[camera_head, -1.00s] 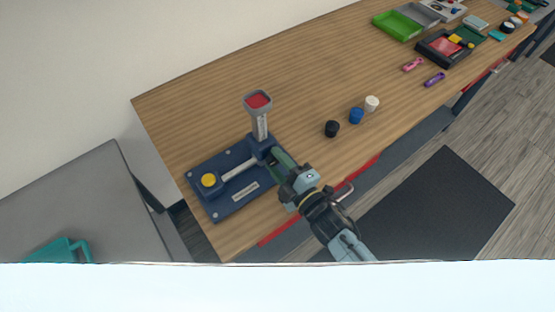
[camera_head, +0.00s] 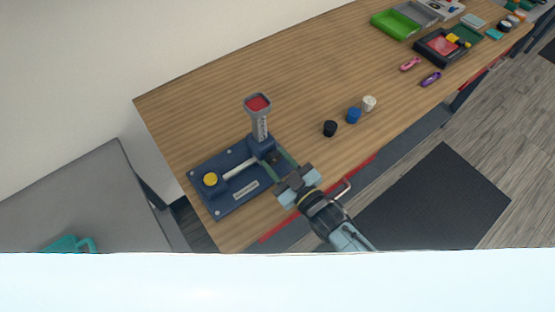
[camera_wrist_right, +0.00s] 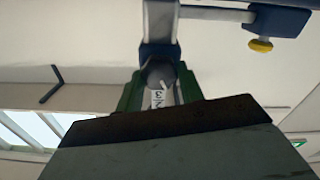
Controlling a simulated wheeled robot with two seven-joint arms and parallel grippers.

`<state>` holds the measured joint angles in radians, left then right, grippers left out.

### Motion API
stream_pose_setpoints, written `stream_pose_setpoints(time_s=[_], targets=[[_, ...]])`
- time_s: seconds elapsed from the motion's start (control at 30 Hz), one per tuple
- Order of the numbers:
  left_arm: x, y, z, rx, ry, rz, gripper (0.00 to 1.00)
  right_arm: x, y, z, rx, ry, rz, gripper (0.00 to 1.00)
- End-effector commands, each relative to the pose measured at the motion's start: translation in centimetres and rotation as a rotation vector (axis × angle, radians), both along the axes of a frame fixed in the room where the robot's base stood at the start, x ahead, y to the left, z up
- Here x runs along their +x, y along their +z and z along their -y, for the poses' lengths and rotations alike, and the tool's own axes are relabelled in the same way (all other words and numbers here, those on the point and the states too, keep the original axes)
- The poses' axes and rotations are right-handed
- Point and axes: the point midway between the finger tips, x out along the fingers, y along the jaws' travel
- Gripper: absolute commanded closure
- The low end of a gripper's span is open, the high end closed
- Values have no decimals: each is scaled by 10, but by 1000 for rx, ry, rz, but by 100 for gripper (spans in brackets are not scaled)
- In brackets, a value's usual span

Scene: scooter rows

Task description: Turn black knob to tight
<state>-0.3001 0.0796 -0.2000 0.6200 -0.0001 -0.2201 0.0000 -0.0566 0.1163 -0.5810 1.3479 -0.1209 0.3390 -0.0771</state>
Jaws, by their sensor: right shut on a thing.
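A dark blue fixture (camera_head: 225,202) lies at the left end of the table, with a grey post, a red-topped cup (camera_head: 257,103) and a yellow button (camera_head: 210,179). My right gripper (camera_head: 271,163) reaches the fixture at the foot of the post from the front. In the right wrist view its green fingers (camera_wrist_right: 162,95) stand on both sides of a dark rounded knob (camera_wrist_right: 158,74) with a light line on it, and are shut on it. A white label with a digit shows just below the knob. The fingers partly hide the knob. My left gripper is not in view.
Black (camera_head: 330,128), blue (camera_head: 353,115) and white (camera_head: 369,103) caps stand on the wooden table (camera_head: 220,90) right of the fixture. Pink and purple tools and several trays, one green (camera_head: 396,24), lie farther right.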

Motion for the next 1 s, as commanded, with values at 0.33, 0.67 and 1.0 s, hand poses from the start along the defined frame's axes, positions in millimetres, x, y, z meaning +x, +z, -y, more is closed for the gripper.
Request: stream_pose_setpoints(time_s=[0.33,0.67,1.0], targets=[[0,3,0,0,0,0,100,0,0,1,228,1,-167,85],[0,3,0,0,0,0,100,0,0,1,349,1,-255,85],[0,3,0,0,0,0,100,0,-1,1,381,0,-278,85]])
